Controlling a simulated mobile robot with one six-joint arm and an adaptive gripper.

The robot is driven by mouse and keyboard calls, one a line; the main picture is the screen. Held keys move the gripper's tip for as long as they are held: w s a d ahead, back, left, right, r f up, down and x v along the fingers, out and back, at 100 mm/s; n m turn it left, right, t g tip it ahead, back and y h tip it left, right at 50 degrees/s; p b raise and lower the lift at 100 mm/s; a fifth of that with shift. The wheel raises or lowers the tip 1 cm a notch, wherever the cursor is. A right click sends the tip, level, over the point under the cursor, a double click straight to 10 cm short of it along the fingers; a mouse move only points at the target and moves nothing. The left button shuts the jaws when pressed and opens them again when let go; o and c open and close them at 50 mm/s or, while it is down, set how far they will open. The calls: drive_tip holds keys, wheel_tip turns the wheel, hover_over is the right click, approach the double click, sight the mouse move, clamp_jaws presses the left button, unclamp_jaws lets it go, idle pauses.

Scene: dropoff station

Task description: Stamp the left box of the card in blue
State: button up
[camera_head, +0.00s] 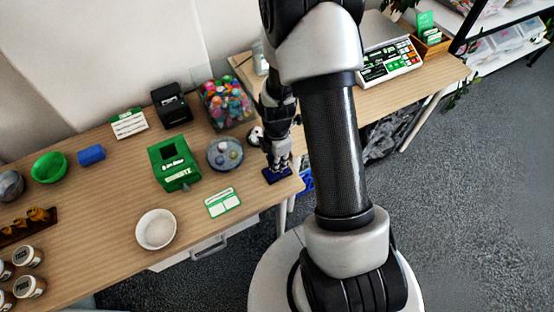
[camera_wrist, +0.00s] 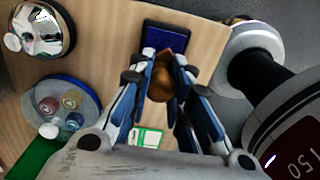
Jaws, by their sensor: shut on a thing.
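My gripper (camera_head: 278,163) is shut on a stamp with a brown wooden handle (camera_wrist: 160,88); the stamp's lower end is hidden. In the head view it is low over the dark blue ink pad (camera_head: 277,176), at the table's front edge. The pad also shows in the wrist view (camera_wrist: 167,37), just beyond the fingers. I cannot tell whether the stamp touches it. The white and green card (camera_head: 223,202) lies flat on the table, left of and nearer than the pad; part of it shows between the fingers in the wrist view (camera_wrist: 147,137).
A round dish (camera_head: 225,153) with coloured pieces and a green box (camera_head: 174,163) stand left of my gripper. A shiny round object (camera_head: 256,135) is close behind it. A white bowl (camera_head: 156,229) stands left of the card. A clear tub (camera_head: 226,104) of colourful items is farther back.

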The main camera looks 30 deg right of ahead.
drive_tip(key=shift+f+b, duration=0.45)
drive_tip(key=shift+f, duration=0.1)
idle(1.5)
drive_tip(key=shift+r, duration=0.1)
drive_tip(key=shift+r+p, duration=2.65)
drive_tip(key=shift+r, duration=0.8)
